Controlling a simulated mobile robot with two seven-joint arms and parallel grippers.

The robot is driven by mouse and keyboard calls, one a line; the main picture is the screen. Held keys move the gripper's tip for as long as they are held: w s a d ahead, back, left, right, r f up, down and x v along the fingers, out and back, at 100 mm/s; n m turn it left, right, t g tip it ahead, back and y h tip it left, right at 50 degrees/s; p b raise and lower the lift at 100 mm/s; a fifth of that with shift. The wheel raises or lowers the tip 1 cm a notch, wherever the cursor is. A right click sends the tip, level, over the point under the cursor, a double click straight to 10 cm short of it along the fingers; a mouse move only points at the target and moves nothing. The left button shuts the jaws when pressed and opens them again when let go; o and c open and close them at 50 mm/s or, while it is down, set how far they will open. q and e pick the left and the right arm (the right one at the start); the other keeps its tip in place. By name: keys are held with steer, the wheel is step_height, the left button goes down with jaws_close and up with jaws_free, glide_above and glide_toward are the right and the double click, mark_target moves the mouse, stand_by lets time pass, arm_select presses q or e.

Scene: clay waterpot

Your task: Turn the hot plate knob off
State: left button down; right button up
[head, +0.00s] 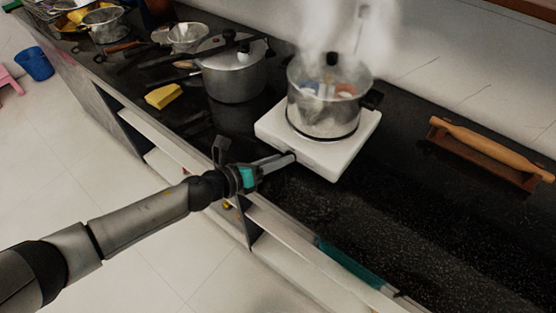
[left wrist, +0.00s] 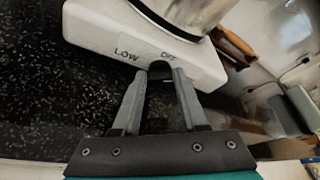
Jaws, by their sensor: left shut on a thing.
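The white hot plate (head: 334,158) stands on the dark counter, with a steaming glass-lidded metal pot (head: 325,112) on it. In the left wrist view its front face (left wrist: 100,35) carries the words LOW and OFF. My left gripper (head: 290,157) reaches the front side of the hot plate. In the left wrist view my left gripper (left wrist: 160,74) has its two fingertips on either side of the dark knob (left wrist: 159,68), shut on it. The knob's pointer cannot be made out. My right gripper is not in view.
A pressure cooker (head: 234,80) and a yellow sponge (head: 164,95) stand left of the hot plate. A rolling pin (head: 490,148) on a brown holder lies to the right. The counter between is clear. Open shelves (head: 160,160) lie below the counter's front edge.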

arm_select(q)
steer(key=shift+f, duration=0.15)
steer(key=shift+c, duration=2.2)
jaws_free()
steer(key=shift+a, duration=0.1)
steer(key=v, duration=1.5)
steer(key=shift+a, duration=0.1)
steer(key=shift+c, duration=0.3)
